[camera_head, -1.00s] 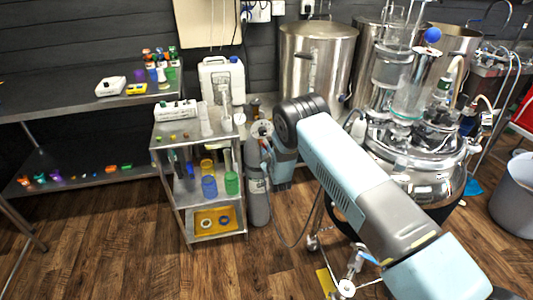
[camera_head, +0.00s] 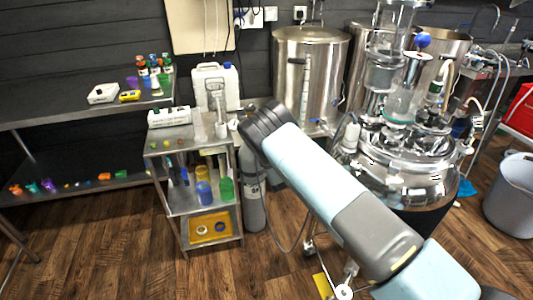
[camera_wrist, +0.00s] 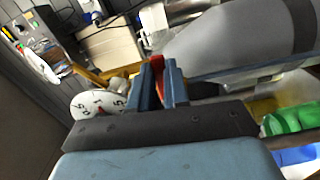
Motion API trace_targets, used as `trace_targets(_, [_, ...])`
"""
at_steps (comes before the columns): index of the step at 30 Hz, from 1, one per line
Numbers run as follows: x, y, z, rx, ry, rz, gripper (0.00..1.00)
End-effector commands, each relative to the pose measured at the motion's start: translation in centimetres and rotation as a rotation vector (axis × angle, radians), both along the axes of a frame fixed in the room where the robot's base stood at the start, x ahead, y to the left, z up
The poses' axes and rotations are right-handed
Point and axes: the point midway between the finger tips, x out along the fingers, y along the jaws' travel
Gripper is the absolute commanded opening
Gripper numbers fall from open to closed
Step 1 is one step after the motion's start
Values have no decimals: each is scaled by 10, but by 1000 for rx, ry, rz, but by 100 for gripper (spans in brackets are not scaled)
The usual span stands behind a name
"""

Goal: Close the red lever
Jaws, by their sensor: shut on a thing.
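The red lever (camera_wrist: 157,66) shows in the wrist view as a small red piece between the two blue fingers of my gripper (camera_wrist: 159,80). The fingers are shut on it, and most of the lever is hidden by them. A white dial gauge (camera_wrist: 93,103) with a red needle sits just left of the fingers. Brass-coloured fittings lie beside it. In the head view, my arm hides the gripper and the lever. A grey gas cylinder (camera_head: 253,190) stands below the arm's far end, right of the steel cart.
A steel bench (camera_head: 60,115) is at left. Steel vessels (camera_head: 310,75) and a glass reactor crowd the right.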

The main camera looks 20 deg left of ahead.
Motion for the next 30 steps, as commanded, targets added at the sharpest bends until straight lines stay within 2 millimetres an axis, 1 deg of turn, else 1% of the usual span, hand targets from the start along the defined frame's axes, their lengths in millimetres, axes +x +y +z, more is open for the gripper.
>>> trace_targets(9, [0, -1, 3, -95, -55, -1, 0])
trace_targets(24, [0, 0, 4, -110, -64, 0, 0])
trace_targets(25, [0, 0, 4, -110, -64, 0, 17])
trace_targets(30, [0, 0, 4, -109, -63, 1, 34])
